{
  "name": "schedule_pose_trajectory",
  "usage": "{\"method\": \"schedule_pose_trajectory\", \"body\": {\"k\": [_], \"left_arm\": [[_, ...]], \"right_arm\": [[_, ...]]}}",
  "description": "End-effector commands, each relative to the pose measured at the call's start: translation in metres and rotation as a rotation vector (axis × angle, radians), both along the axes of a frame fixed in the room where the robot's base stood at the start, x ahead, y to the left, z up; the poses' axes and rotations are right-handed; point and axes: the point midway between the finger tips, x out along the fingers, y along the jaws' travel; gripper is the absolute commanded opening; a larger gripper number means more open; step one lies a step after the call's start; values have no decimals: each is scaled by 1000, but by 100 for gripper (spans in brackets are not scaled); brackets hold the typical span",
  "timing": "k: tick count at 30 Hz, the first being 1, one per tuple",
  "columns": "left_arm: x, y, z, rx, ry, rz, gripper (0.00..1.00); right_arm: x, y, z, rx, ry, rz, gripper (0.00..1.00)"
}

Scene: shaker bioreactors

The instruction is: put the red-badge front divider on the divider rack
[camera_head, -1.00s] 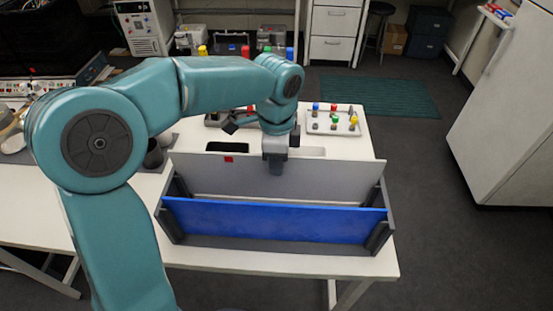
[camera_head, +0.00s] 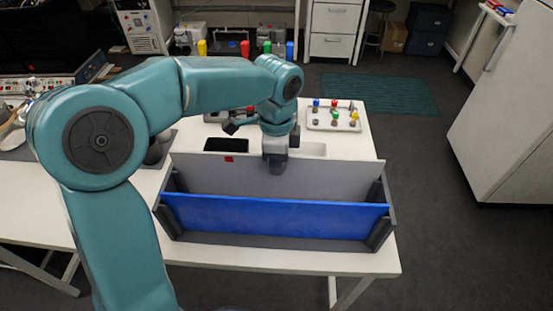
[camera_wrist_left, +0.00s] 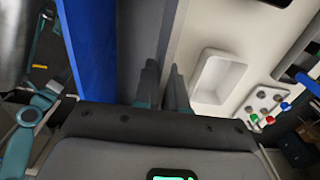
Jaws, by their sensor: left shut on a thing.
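The red-badge front divider (camera_head: 325,176) is a long grey panel with a small red badge near its upper left end. It stands upright at the back of the divider rack (camera_head: 270,243), a dark grey frame with end posts. Its lower edge is hidden behind a blue panel (camera_head: 275,217) that spans the rack's front. My left gripper (camera_head: 276,166) is shut on the divider's top edge near its middle. In the left wrist view my left fingers (camera_wrist_left: 163,88) close around the grey panel, with the blue panel (camera_wrist_left: 92,45) beside it. My right gripper is out of view.
Behind the divider lie a black tray (camera_head: 226,145) and a white tray (camera_head: 313,149). A tray of coloured-cap pieces (camera_head: 333,118) is at the table's back right. Dark round containers stand left of the rack, partly behind my arm. The white table's front edge is close to the rack.

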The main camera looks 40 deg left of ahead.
Motion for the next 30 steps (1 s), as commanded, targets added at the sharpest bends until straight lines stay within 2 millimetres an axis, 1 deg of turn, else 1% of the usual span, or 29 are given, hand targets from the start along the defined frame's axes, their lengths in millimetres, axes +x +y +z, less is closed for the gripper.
{"method": "schedule_pose_trajectory", "body": {"k": [3,17,30], "left_arm": [[0,0,-4,0,0,0,0],[0,0,-6,0,0,0,0],[0,0,-18,0,0,0,0]], "right_arm": [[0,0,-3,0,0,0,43],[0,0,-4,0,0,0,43],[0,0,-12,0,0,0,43]]}}
